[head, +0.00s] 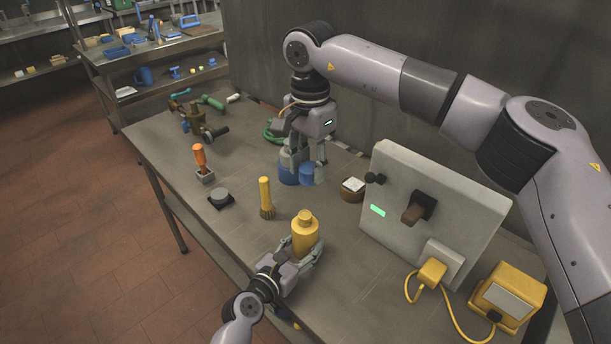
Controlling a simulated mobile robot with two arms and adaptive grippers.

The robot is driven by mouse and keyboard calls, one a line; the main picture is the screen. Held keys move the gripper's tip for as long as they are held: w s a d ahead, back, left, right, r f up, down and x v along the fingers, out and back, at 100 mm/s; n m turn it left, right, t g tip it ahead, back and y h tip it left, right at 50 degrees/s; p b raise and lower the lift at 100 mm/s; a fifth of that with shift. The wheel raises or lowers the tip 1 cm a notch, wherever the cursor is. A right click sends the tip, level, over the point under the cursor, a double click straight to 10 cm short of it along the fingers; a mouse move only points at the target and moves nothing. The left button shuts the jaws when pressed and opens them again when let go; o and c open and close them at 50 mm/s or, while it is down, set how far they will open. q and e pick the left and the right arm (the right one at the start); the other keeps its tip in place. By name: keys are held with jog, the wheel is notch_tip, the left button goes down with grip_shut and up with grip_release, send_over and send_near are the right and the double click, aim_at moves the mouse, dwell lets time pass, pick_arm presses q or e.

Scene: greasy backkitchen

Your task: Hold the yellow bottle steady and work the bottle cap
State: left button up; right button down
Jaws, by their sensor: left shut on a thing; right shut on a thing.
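The yellow bottle (305,239) stands upright near the table's front edge. My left gripper (309,254) is shut on its lower body from the front. A short, darker yellow top (305,216) shows on the bottle; I cannot tell whether it is a cap or the bare neck. My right gripper (302,166) points down behind the bottle, apart from it. It is shut on a blue, round-sided thing (312,175), partly hidden by the fingers. I cannot tell whether the blue parts on both sides of a finger are one piece.
A yellow brush-like tool (266,198) stands left of the bottle. A grey panel box (440,206) with a lever and yellow plug stands right. A brown round container (353,190), an orange-handled switch (201,163) and a dark-based grey knob (220,198) are nearby.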

pick_arm(q)
jog(key=shift+f, duration=0.2)
pick_arm(e)
jog(key=w+d+r, duration=0.3)
jog(key=r, duration=0.2)
jog(key=shift+w+d, duration=0.25)
pick_arm(q)
jog(key=o, duration=1.6)
jog(key=shift+r, duration=0.1)
jog(key=v, duration=1.2)
jog(key=shift+w, duration=0.1)
